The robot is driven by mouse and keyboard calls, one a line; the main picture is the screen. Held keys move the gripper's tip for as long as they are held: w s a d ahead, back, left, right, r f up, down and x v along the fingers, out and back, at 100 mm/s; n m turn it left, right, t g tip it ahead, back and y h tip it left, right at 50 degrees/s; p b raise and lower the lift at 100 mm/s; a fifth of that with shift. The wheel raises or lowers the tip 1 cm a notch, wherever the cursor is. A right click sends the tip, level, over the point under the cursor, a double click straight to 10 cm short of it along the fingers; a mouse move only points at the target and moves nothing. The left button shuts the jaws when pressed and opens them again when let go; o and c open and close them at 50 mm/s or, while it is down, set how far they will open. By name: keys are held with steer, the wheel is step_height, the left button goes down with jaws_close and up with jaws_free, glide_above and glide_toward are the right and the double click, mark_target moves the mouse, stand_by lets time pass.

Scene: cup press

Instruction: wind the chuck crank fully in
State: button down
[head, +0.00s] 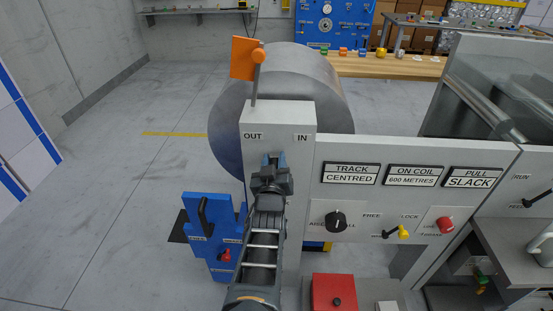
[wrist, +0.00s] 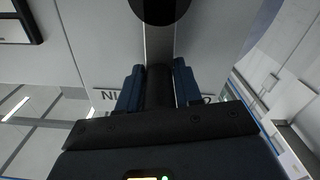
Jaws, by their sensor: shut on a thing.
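The chuck crank shows in the wrist view. Its dark handle (wrist: 159,88) sits between the two blue fingers, and a grey crank arm (wrist: 160,45) runs from it to a dark round hub (wrist: 160,8) at the top edge. My gripper (head: 273,160) is shut on the handle, in front of the white post (head: 278,119) marked OUT on the left and IN on the right. It also shows in the wrist view (wrist: 158,85). In the head view my gripper and arm hide the crank. An upside-down, partly covered IN label (wrist: 108,95) lies beside the fingers.
A large grey roll (head: 310,75) stands behind the post. An orange flag (head: 245,60) stands on top of the post. A blue stand (head: 205,240) is at the left; floor beyond is open.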

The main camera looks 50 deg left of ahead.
steer(key=shift+w+d+f+m, duration=0.15)
steer(key=shift+w+d+m, duration=0.15)
steer(key=shift+w+d, duration=0.2)
steer(key=c, duration=0.9)
jaws_free()
steer(key=shift+a, duration=0.15)
steer(key=shift+s, duration=0.1)
steer(key=shift+s, duration=0.1)
steer(key=shift+s+p, duration=0.15)
steer(key=shift+p, duration=0.35)
steer(key=shift+s+d+r+p, duration=0.25)
steer(key=shift+s+d+p, duration=0.25)
steer(key=shift+p, duration=0.5)
steer(key=shift+f+p+v, duration=0.15)
steer(key=shift+p+v, duration=0.65)
steer(key=shift+v, duration=0.7)
steer(key=shift+f+p+v, duration=0.15)
steer(key=shift+p+v, duration=0.6)
steer(key=shift+v, duration=0.75)
